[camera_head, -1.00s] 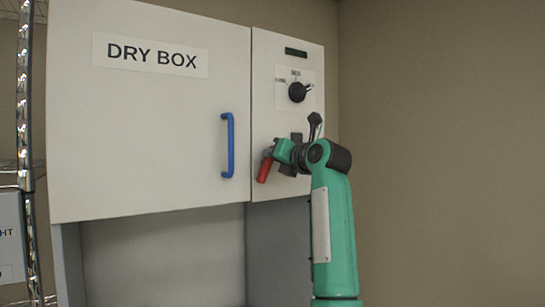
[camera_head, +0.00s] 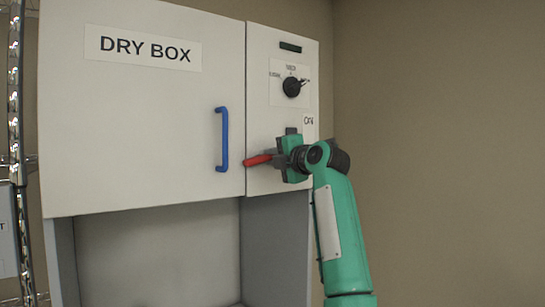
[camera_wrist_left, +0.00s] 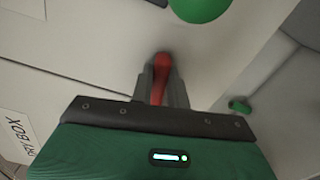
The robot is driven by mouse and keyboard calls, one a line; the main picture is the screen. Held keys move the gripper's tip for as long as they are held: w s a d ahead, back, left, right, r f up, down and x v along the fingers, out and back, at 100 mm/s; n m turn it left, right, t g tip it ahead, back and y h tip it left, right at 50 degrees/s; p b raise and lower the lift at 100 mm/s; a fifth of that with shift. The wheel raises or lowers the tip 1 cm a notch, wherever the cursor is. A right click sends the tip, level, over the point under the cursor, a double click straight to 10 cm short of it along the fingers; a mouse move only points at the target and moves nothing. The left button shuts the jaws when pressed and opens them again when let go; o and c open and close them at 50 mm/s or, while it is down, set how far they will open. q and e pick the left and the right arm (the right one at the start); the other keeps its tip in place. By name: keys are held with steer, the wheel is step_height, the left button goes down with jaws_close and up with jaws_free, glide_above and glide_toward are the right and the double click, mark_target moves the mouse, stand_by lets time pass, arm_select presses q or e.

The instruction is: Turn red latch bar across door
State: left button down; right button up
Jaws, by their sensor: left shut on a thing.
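The red latch bar (camera_head: 257,160) is on the narrow right panel of the dry box. It lies nearly level, pointing left, with its free end at the seam beside the door (camera_head: 150,120). My left gripper (camera_head: 280,157) is at the bar's right part and hides its pivot end. In the left wrist view the red bar (camera_wrist_left: 161,66) shows between the two grey fingers, which are shut on it. The door is closed and has a blue vertical handle (camera_head: 222,139). My right gripper is not in view.
A black knob (camera_head: 291,87) is above the latch on the right panel, with an ON label (camera_head: 308,121) between them. A wire shelf rack (camera_head: 16,130) stands at the left. Below the door is an open recess (camera_head: 155,255). Bare wall is at the right.

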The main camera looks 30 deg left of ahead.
arm_select(q)
steer(key=shift+f+m, duration=0.2)
steer(key=shift+m, duration=0.9)
steer(key=c, duration=1.4)
jaws_free()
steer(key=shift+w+f, duration=0.1)
steer(key=shift+o, duration=0.2)
steer(key=shift+d, duration=0.15)
steer(key=b+v, duration=0.6)
steer(key=v, duration=0.7)
steer(key=shift+d, duration=0.3)
steer(key=shift+f, duration=0.1)
